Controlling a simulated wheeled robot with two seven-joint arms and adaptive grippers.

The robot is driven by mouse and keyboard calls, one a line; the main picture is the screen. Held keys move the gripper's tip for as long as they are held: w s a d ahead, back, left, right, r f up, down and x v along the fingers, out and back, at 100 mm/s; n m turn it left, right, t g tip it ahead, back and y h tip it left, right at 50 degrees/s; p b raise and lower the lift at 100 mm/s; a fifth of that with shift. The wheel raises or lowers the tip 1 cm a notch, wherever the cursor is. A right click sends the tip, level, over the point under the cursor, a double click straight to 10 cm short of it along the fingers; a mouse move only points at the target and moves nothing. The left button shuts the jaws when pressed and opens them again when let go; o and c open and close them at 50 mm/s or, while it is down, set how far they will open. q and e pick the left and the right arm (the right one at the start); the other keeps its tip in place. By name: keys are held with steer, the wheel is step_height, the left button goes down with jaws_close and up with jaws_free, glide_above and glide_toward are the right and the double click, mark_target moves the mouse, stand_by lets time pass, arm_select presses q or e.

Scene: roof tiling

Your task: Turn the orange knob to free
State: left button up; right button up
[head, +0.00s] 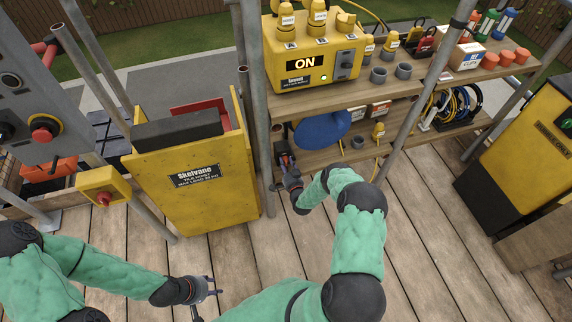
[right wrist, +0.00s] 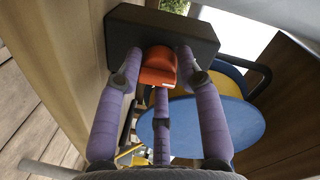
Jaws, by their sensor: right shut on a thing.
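The orange knob (right wrist: 158,66) sits on the face of a black block (right wrist: 160,32) in the right wrist view. My right gripper (right wrist: 160,75) has its purple-grey fingers closed around the knob. In the head view my right gripper (head: 286,165) reaches to the left end of the lower shelf, beside a grey post. The knob is too small or hidden there to make out, and I cannot read its setting. My left gripper (head: 208,288) is over the wooden deck, its fingers apart and empty, away from the knob.
Wooden shelves (head: 452,75) hold yellow connectors, cups and cables. A yellow hoist panel (head: 200,195) stands left of the post, and a yellow cabinet (head: 530,150) at the right. The deck between is clear.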

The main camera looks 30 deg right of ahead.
steer(key=shift+d+r, duration=0.15)
steer(key=shift+d, duration=0.3)
steer(key=o, duration=1.1)
steer(key=shift+s+d, duration=0.1)
steer(key=shift+c, duration=0.2)
steer(key=shift+a, duration=0.2)
steer(key=shift+s+a, duration=0.15)
steer(key=shift+s, duration=0.3)
steer(key=f+v, duration=0.1)
steer(key=v, duration=1)
steer(key=shift+r, duration=0.4)
